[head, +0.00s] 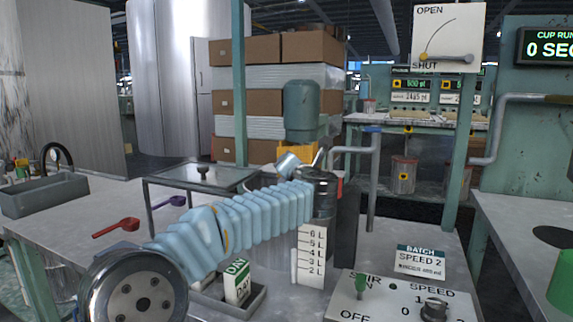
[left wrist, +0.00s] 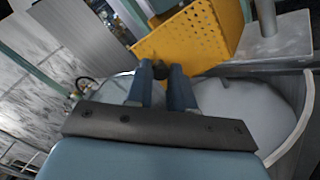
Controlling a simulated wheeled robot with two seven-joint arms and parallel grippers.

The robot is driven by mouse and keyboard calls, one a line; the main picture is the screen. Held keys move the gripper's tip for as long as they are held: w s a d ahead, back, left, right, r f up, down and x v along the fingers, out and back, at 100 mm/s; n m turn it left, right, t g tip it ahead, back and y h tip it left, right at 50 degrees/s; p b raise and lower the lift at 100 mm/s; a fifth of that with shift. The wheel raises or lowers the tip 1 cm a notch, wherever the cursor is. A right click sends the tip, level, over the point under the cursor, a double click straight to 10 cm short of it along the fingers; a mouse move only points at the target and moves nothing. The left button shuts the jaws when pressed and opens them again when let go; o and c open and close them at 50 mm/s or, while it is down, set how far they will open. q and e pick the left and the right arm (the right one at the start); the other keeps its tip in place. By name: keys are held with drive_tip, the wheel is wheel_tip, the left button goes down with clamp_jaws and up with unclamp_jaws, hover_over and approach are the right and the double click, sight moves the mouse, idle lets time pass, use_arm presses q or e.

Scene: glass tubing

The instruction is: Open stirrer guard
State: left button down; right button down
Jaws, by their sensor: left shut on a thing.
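The stirrer guard is a yellow perforated panel (left wrist: 205,38) in the left wrist view, with a pale round vessel (left wrist: 245,105) below it. In the head view only a small yellow part of the guard (head: 302,151) shows behind my left arm. My left gripper (left wrist: 165,72) is shut on a small dark grip at the guard's lower edge. In the head view my left wrist and part of the gripper (head: 318,160) are over the vessel, and the fingertips are hidden. A sign (head: 447,38) marked OPEN and SHUT has its pointer at SHUT. My right gripper is not in view.
A green motor (head: 301,110) stands above the vessel. A glass-topped stand (head: 200,178), red scoop (head: 117,227), purple scoop (head: 170,201) and grey bin (head: 45,194) are at left. A control panel (head: 395,300) with a green switch and a speed knob is at front right.

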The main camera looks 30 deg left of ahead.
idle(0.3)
use_arm(q)
drive_tip(key=c, duration=1)
unclamp_jaws()
drive_tip(key=b+v, duration=0.1)
drive_tip(key=v, duration=1.3)
drive_tip(key=shift+w+b, duration=0.15)
drive_tip(key=shift+b, duration=0.15)
